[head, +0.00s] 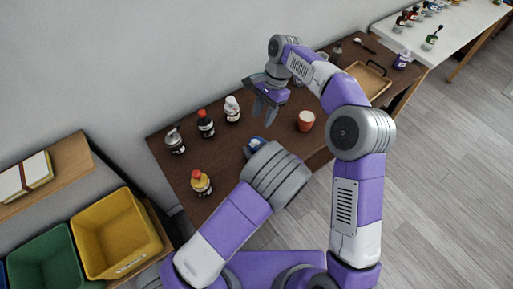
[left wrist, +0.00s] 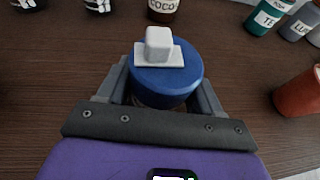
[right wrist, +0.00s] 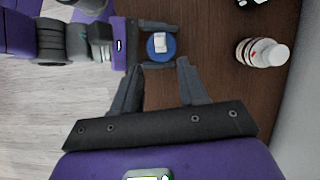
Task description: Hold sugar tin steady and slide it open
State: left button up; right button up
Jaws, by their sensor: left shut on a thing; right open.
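The sugar tin is a round blue tin with a white block-shaped knob on a white plate on its lid (left wrist: 168,75). It stands upright on the dark brown table. My left gripper (left wrist: 165,95) is shut around the tin's sides below the lid. In the head view the tin (head: 256,143) is partly hidden behind my left arm. My right gripper (head: 264,106) is open and empty, above the table. In the right wrist view the tin (right wrist: 161,57) and the left gripper's fingers (right wrist: 158,46) show beyond the open right fingers (right wrist: 157,85).
A red cup (head: 305,121) stands right of the tin. A white bottle (head: 232,110), a dark bottle (head: 206,123), a grey-topped jar (head: 175,141) and a yellow bottle (head: 200,183) stand to the left. A wooden tray (head: 366,84) lies at the right.

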aim_at(254, 141)
dwell(0.6)
jog(key=s+a+r+n+t+h, duration=0.2)
jog(key=s+a+n+t+h, duration=0.1)
jog(key=n, duration=1.4)
notch_tip(254, 141, down, 11)
jog(key=shift+f, duration=0.1)
grip_shut()
